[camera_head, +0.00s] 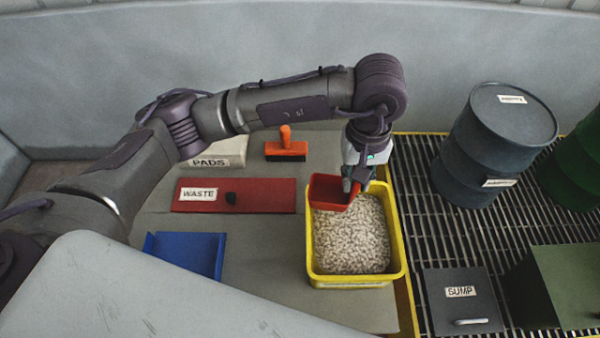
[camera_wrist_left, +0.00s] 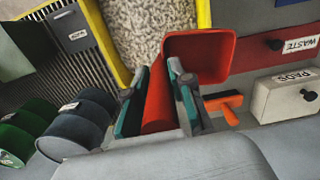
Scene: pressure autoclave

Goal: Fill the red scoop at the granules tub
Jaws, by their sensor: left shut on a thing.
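The red scoop (camera_head: 330,192) is at the back left corner of the yellow granules tub (camera_head: 397,240). Pale granules (camera_head: 350,240) fill much of the tub. My left gripper (camera_head: 350,185) is shut on the scoop's handle, above the tub's back edge. In the left wrist view the scoop (camera_wrist_left: 197,55) shows its open bowl, with no granules visible in it, and its red handle lies between the fingers (camera_wrist_left: 160,100). Whether the scoop touches the granules I cannot tell. My right gripper is not in view.
A red WASTE lid (camera_head: 260,195), a blue dustpan-like tray (camera_head: 187,253), an orange brush (camera_head: 286,150) and a white PADS box (camera_head: 222,150) lie left of the tub. Right are a metal grating (camera_head: 425,215), a dark drum (camera_head: 490,145) and a SUMP box (camera_head: 460,305).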

